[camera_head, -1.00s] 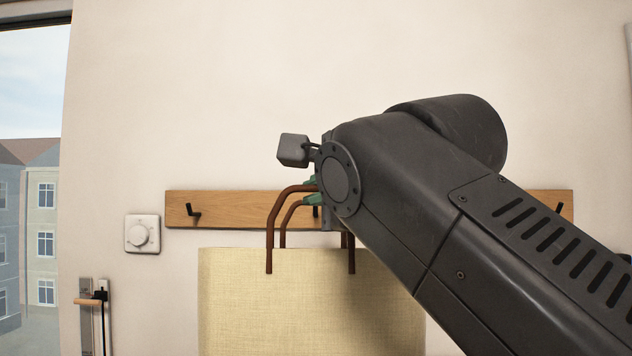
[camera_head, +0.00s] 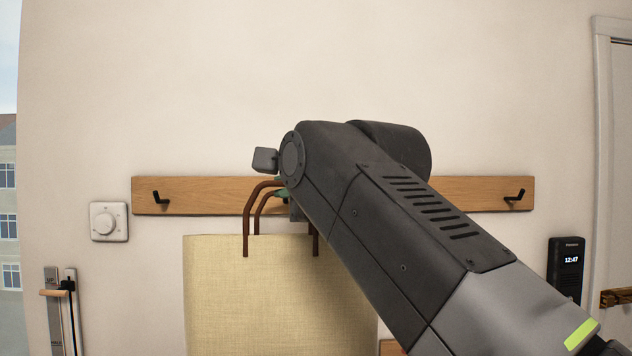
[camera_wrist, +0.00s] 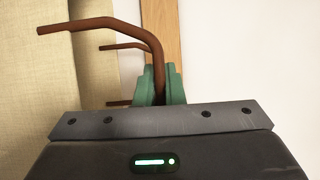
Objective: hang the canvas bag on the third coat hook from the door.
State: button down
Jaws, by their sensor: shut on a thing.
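The canvas bag (camera_head: 270,300) is pale yellow cloth with brown handles (camera_head: 249,215). It hangs upright from my gripper (camera_head: 282,187), whose green fingers are shut on the handles. The wrist view shows the green fingers (camera_wrist: 161,86) around a brown handle (camera_wrist: 110,23), with the bag's cloth (camera_wrist: 30,80) at left. The wooden coat rail (camera_head: 210,196) runs along the wall behind the bag. A black hook (camera_head: 160,197) shows near its left end and another hook (camera_head: 515,200) near its right end. My arm and the bag hide the rail between them.
A white door frame (camera_head: 604,150) stands at the right, with a black clock panel (camera_head: 566,268) beside it. A white dial (camera_head: 109,221) is on the wall left of the rail. A window (camera_head: 8,190) is at the far left. The wall above is bare.

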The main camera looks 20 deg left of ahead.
jog(key=shift+w+a+f+b, duration=0.45)
jog(key=shift+w+f, duration=0.2)
jog(key=shift+w, duration=0.2)
jog(key=shift+w+a+f+b, duration=0.3)
jog(key=shift+w+a+f, duration=0.15)
jog(key=shift+w+f, duration=0.3)
jog(key=shift+w+r, duration=0.1)
